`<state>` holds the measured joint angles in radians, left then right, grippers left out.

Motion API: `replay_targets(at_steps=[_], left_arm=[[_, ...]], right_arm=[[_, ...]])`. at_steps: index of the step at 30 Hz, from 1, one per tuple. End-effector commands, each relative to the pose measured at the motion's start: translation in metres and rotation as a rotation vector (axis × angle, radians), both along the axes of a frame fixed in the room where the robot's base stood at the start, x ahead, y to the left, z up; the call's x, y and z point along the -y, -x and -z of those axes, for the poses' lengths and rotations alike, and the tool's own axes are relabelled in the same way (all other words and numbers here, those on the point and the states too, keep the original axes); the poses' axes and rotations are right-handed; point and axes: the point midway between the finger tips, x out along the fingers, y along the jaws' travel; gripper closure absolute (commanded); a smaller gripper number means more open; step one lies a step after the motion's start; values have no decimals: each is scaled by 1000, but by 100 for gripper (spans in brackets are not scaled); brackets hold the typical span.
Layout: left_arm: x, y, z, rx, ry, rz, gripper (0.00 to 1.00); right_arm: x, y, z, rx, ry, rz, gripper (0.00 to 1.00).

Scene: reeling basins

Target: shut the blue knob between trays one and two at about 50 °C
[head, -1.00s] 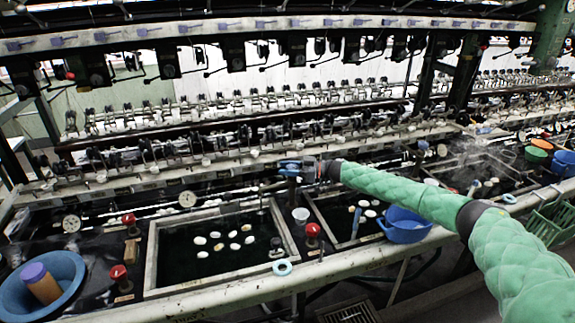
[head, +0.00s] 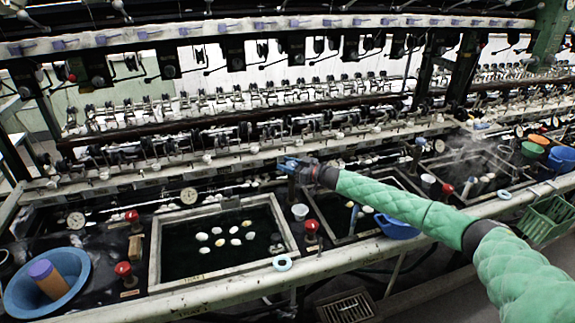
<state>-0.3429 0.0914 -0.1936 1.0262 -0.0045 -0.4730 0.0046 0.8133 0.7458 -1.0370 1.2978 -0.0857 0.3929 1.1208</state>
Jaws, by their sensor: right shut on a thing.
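My right gripper (head: 287,166) reaches in from the right on a green-sleeved arm. It is shut on the blue knob (head: 290,164), at the back between tray one and tray two. The jaws cover much of the knob, so its turn position cannot be told. Tray one (head: 154,255) is a pale-framed basin of dark water with several white cocoons. Tray two (head: 343,241) lies to its right, partly behind my arm. A round dial (head: 189,196) stands behind tray one; its reading is too small to tell. My left gripper is not in view.
Red knobs (head: 311,226) (head: 123,269) stand beside tray one. A white cup (head: 300,211) is near the gripper. A blue basin (head: 20,290) is at front left, a blue bowl (head: 398,229) under my arm. Reeling machinery fills the back.

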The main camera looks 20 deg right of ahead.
Motion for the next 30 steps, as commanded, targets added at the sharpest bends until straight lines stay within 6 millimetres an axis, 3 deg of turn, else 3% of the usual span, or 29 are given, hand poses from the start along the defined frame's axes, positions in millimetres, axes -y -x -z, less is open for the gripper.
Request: replay_targets(at_steps=[6, 7, 9, 10, 23, 30], left_arm=[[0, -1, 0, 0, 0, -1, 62], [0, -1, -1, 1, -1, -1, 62], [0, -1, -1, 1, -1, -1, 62], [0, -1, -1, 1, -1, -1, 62], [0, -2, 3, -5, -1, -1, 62], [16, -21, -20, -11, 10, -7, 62]], right_arm=[[1, -1, -2, 1, 0, 2, 82], [1, -1, -2, 1, 0, 2, 54], [1, -1, -2, 1, 0, 1, 40], [1, -1, -2, 1, 0, 1, 38], [8, 6, 2, 0, 0, 0, 38], [31, 28, 3, 1, 2, 1, 38]])
